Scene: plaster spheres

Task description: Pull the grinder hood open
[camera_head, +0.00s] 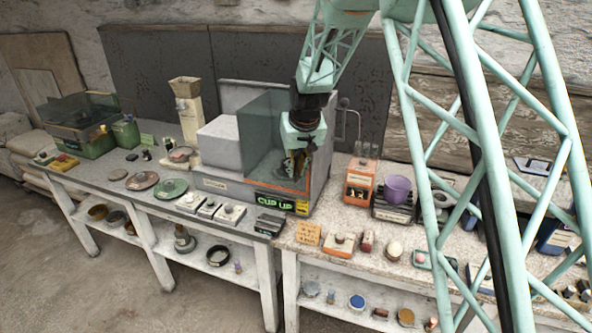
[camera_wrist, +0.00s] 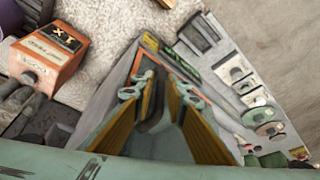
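The grinder (camera_head: 215,183) stands on the bench, a grey machine with an orange-edged base and a green-lit sign. Its hood (camera_head: 257,128) is a smoky, see-through box over the right half. My gripper (camera_head: 294,168) points down at the hood's right front, overlapping it in the head view. In the wrist view my gripper (camera_wrist: 160,92) shows two fingers with yellowish inner faces and a gap between them. A dark grey shape lies between the fingers; I cannot tell whether it is part of the hood or touched. The hood's handle is not clearly visible.
An orange box (camera_head: 361,182) and a purple cup (camera_head: 398,188) stand close right of the grinder. Small scales (camera_head: 229,214) line the bench front. Discs (camera_head: 170,188) lie to the left. A white block (camera_head: 219,146) adjoins the hood. The floor in front is clear.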

